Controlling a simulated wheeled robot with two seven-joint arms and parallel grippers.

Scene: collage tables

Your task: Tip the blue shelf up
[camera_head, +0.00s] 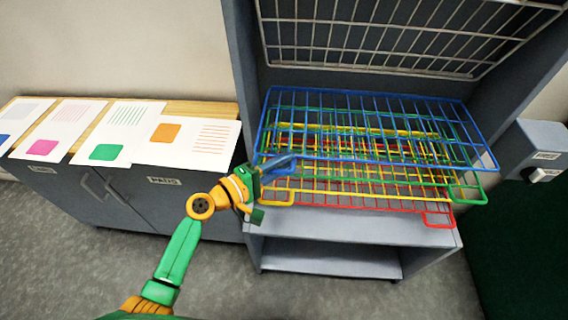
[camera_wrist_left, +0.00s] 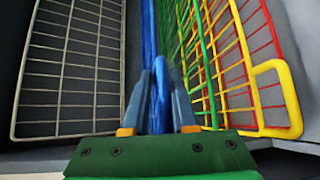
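The blue shelf (camera_head: 370,128) is a wire rack lying about level, on top of the stack in the grey cabinet. My left gripper (camera_head: 283,163) is at its front left corner. In the left wrist view, the fingers of my left gripper (camera_wrist_left: 159,98) are on either side of a blue bar of the shelf (camera_wrist_left: 149,35), which fills the gap between them, so they look shut on it. The fingers hide part of that corner in the head view. My right gripper is in neither view.
Green (camera_head: 467,191), yellow (camera_head: 330,194) and red (camera_head: 438,220) wire racks lie below the blue one. A grey wire rack (camera_head: 400,40) stands tipped up above and behind. A low cabinet with printed sheets (camera_head: 190,141) is at left. A grey box (camera_head: 540,140) is at right.

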